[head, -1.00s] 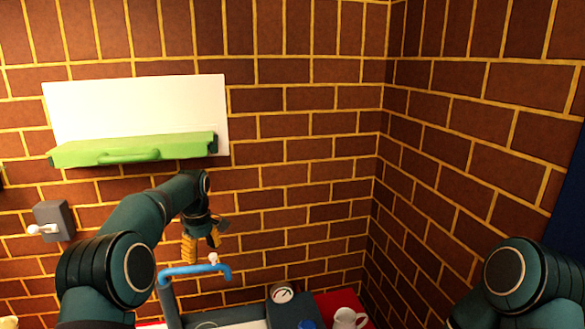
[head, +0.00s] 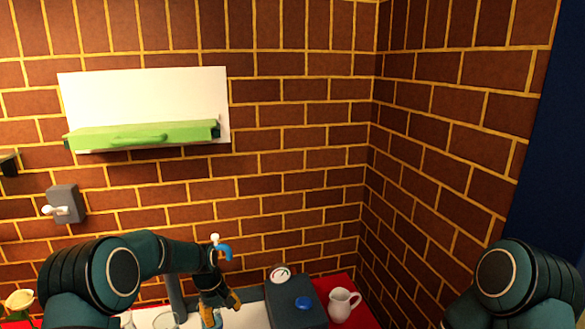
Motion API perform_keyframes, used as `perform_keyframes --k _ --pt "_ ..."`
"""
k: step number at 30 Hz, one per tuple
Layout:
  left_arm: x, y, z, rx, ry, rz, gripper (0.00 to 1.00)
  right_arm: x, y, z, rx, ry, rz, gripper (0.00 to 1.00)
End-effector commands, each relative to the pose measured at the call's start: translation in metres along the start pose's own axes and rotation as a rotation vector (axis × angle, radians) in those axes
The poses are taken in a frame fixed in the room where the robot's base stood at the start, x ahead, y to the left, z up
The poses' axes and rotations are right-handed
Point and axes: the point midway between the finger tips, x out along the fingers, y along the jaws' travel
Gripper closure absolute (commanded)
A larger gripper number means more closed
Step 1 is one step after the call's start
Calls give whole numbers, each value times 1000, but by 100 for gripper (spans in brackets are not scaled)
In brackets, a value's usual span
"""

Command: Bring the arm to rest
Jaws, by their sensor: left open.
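My left gripper (head: 220,302) hangs at the lower middle of the head view with its yellow-orange fingers apart and pointing down. It is open, and I see nothing between the fingers. The arm stands in front of a blue tap (head: 224,252), whose spout shows just above the gripper. My right arm shows only as a rounded teal link at the lower right; its gripper is out of view.
A white pitcher (head: 341,304) stands on a red surface (head: 362,312) at the right. Beside it is a dark grey box with a blue knob (head: 303,303) and a dial (head: 281,274). A green-lidded wall unit (head: 145,136) and a grey switch box (head: 65,203) are on the brick wall.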

Motion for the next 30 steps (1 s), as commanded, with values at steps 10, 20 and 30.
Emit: perform_keyframes --k 10,20,30 --pt "140 -56 138 267 -26 142 43 36 13 7 -1 -7 5 100" --pt "177 -119 256 446 21 203 43 59 20 11 -3 -12 9 100" --pt "175 -133 278 485 42 208 43 61 21 12 -4 -12 9 100"
